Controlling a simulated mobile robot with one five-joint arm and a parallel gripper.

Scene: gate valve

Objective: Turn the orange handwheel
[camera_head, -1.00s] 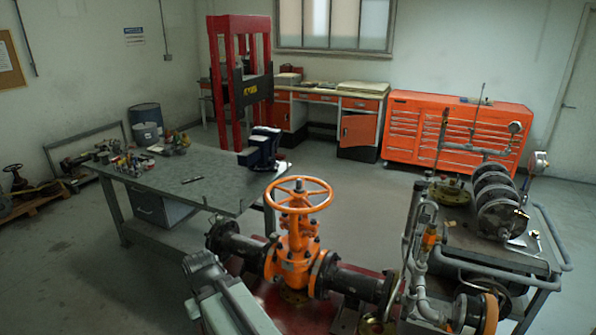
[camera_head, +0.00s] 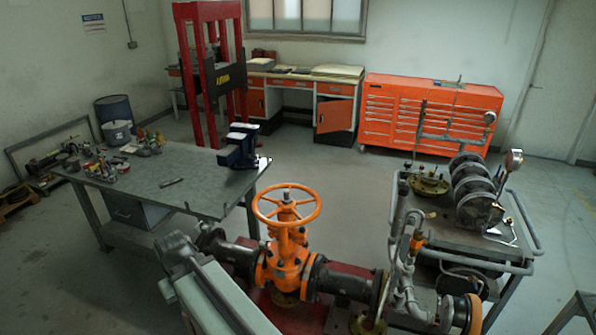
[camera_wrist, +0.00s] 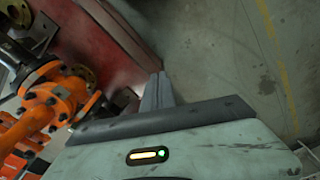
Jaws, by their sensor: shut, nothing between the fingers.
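The orange handwheel (camera_head: 287,188) sits level on top of the orange gate valve (camera_head: 285,265), low in the middle of the head view. The valve is set in a dark horizontal pipe run. In the wrist view, part of the orange valve (camera_wrist: 55,98) shows at the left, with its bolted flange. My gripper (camera_wrist: 157,88) is shut and empty, to the right of the valve in that view and apart from it. In the head view, my arm comes up from the bottom edge, left of the valve, and does not touch the handwheel.
A steel workbench (camera_head: 165,200) with a blue vice (camera_head: 238,150) stands left of the valve. A cart (camera_head: 440,230) with piping and flanges stands close on the right. A red press and an orange tool chest (camera_head: 430,115) are farther back. Open floor lies behind the valve.

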